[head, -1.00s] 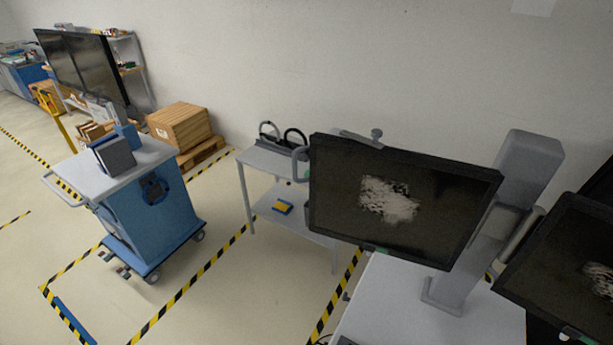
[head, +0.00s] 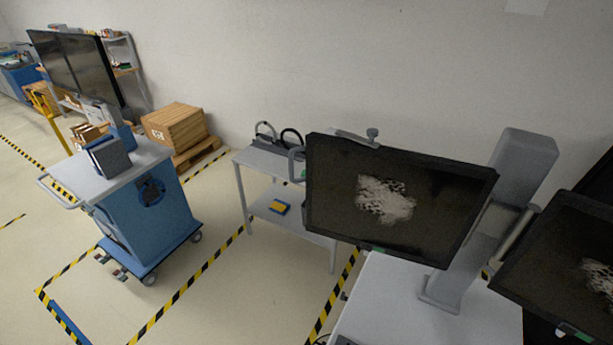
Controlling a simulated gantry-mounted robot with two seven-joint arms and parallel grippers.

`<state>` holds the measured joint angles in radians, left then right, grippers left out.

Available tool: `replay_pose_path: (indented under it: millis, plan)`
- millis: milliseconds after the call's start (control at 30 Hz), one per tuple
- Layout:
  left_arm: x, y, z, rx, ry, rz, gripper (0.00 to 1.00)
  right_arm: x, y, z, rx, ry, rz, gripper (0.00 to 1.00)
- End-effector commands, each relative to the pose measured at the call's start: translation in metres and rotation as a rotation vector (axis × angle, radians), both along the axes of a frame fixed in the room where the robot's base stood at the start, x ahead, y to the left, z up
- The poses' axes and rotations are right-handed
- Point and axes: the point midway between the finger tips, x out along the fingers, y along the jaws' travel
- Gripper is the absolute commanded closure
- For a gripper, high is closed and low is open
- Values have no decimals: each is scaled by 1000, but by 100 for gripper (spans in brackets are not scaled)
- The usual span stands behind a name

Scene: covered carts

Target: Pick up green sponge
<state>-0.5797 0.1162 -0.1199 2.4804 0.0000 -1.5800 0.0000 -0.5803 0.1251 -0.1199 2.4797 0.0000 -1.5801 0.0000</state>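No green sponge can be made out for certain in the head view. A small yellow and blue item (head: 281,207) lies on the lower shelf of the grey cart (head: 262,216). A small green patch shows beside the monitor's left edge, at the cart's upper shelf, too small to identify. The large black monitor (head: 396,200) hides the right part of this cart. Neither of my grippers is in view.
A blue cart (head: 155,217) with a grey-white top and dark binders (head: 108,157) stands at the left. A wooden crate (head: 174,127) is on a pallet behind it. A white desk (head: 385,318) and a second monitor (head: 567,270) fill the lower right. Striped floor between the carts is clear.

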Motion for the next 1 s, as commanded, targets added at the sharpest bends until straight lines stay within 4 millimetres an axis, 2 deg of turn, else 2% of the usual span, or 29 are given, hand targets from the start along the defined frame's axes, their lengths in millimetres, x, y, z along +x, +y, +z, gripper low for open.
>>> replay_pose_path:
  millis: [33,67,500,1000]
  plan:
    - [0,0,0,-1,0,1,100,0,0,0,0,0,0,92]
    - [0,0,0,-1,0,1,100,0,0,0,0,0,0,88]
    - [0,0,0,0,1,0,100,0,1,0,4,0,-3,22]
    - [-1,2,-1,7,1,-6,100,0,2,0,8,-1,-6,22]
